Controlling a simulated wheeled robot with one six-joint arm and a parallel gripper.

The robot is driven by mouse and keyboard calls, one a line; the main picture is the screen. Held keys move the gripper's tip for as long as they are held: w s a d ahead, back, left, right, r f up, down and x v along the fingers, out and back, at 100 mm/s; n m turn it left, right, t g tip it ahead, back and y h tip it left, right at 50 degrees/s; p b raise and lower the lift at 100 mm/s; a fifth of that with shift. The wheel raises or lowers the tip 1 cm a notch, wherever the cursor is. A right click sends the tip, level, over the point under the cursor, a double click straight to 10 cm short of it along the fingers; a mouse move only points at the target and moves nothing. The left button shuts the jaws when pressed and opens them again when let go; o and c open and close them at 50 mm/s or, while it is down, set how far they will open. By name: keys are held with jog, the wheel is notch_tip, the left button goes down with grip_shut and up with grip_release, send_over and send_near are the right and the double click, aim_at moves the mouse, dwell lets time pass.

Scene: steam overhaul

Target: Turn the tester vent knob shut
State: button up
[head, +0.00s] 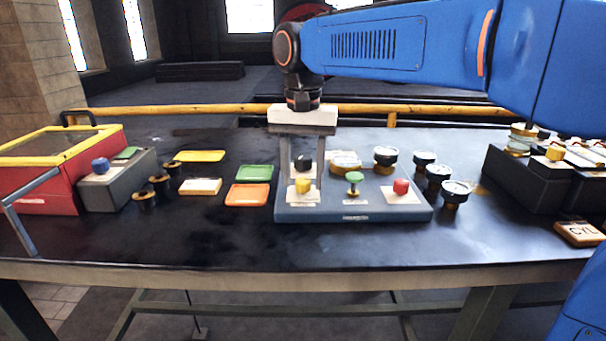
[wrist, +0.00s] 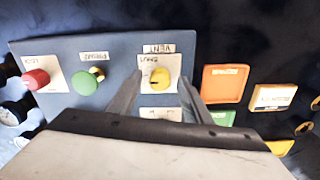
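The vent knob (head: 302,186) is yellow and sits at the front left of the blue-grey tester (head: 350,213). In the wrist view the knob (wrist: 160,77) is on a white plate under an upside-down VENT label. My gripper (head: 303,178) points straight down over it. Its two fingers stand one on each side of the knob, with a gap to it on both sides in the wrist view (wrist: 161,82). The gripper is open and holds nothing. The knob's exact turn angle is hard to read.
A green knob (head: 354,178) and a red knob (head: 400,186) stand to the right on the tester. Gauges (head: 455,191) stand beyond its right side. Green (head: 255,172) and orange (head: 248,195) trays lie at its left. The bench front is clear.

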aim_at(303, 180)
notch_tip(303, 180, up, 17)
jog(key=shift+r, duration=0.2)
dwell(0.5)
